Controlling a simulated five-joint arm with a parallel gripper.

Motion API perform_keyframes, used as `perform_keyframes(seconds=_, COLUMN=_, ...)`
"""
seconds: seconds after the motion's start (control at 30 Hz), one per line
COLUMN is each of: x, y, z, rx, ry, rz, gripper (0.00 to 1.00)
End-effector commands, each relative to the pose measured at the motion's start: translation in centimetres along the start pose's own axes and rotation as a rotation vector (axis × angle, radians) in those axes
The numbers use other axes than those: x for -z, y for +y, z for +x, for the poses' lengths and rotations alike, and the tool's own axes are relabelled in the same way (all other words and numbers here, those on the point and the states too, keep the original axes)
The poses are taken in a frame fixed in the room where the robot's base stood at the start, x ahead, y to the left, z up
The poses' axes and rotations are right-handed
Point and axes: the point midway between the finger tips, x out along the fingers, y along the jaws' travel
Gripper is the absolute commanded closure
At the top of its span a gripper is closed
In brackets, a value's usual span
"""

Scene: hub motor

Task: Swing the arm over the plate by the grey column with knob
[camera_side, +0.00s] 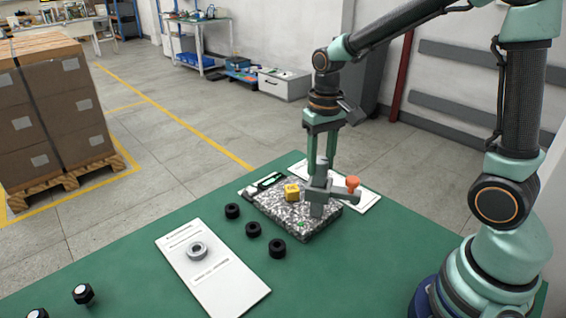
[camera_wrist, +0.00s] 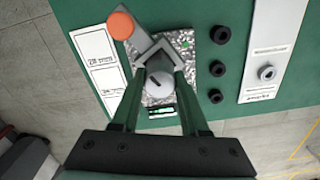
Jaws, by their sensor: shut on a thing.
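The plate (camera_side: 272,208) is a speckled grey block on the green table; part of it shows in the wrist view (camera_wrist: 186,72). A grey swing arm (camera_side: 335,193) lies over the plate's right part, with an orange knob (camera_side: 352,183) at its outer end; the knob also shows in the wrist view (camera_wrist: 121,25). A grey column (camera_side: 321,172) with a round top (camera_wrist: 158,84) stands up from the arm. My gripper (camera_side: 321,158) points down and is shut on the column. Its fingers (camera_wrist: 160,70) sit on either side and hide part of it.
A yellow block (camera_side: 292,192) sits on the plate. Several black rings (camera_side: 253,229) stand in a row to its front left. A white card (camera_side: 212,270) carries a grey ring (camera_side: 197,251). Another white sheet (camera_side: 366,198) lies behind the plate. The table's front middle is clear.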

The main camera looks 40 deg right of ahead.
Motion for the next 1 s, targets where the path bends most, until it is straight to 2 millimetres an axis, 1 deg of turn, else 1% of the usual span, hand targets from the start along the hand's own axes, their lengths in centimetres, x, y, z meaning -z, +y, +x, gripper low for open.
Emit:
perform_keyframes(seconds=0.8, x=0.02, y=0.07, z=-0.11, rx=0.000, ry=0.000, rz=0.000, gripper=1.00)
perform_keyframes(seconds=1.0, x=0.02, y=0.07, z=-0.12, rx=0.000, ry=0.000, rz=-0.037, gripper=1.00)
